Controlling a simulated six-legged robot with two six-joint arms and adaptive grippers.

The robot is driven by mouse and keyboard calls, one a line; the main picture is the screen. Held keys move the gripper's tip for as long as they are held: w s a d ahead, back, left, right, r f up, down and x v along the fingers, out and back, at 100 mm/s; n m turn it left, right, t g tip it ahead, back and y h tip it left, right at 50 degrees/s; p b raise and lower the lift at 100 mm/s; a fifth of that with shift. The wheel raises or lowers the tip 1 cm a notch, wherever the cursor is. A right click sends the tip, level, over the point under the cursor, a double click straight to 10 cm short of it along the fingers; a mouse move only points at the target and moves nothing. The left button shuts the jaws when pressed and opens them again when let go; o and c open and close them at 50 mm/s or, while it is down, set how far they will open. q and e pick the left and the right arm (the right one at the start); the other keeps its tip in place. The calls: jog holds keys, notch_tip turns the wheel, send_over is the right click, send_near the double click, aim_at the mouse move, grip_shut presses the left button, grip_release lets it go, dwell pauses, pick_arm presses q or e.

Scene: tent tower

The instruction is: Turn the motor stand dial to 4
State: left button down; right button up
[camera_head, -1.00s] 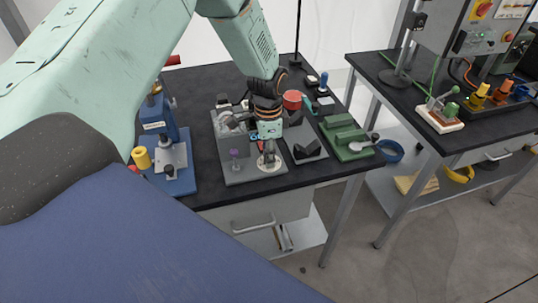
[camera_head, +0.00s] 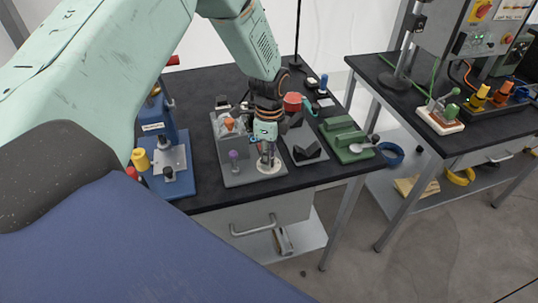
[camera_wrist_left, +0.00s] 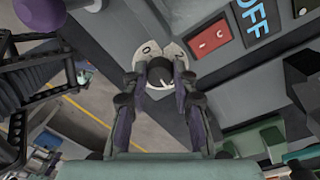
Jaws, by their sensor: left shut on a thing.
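The grey motor stand (camera_head: 228,178) is on the black bench in the head view. Its round white dial (camera_head: 270,168) is at the front right corner of the stand. My left gripper (camera_head: 267,158) points down over the dial. In the left wrist view, the fingers of my left gripper (camera_wrist_left: 161,78) are shut on the dark dial knob (camera_wrist_left: 160,70). The white dial plate (camera_wrist_left: 146,51) shows around the knob with a 0-like mark. Its other marks are partly hidden, so I cannot read the setting. My right gripper is not in view.
A red switch (camera_wrist_left: 210,43) and an OFF label (camera_wrist_left: 254,16) are beside the dial. A blue press (camera_head: 172,158) stands left, and a green fixture (camera_head: 346,140) stands right.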

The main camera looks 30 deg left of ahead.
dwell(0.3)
pick_arm(q)
jog(key=c, duration=1.1)
grip_release()
jog(key=shift+a, duration=0.1)
jog(key=shift+o, duration=0.2)
jog(key=shift+r, duration=0.1)
jog(key=shift+r, duration=0.3)
notch_tip(320, 180, up, 11)
jog(key=shift+w+r, duration=0.15)
jog(key=shift+w, duration=0.05)
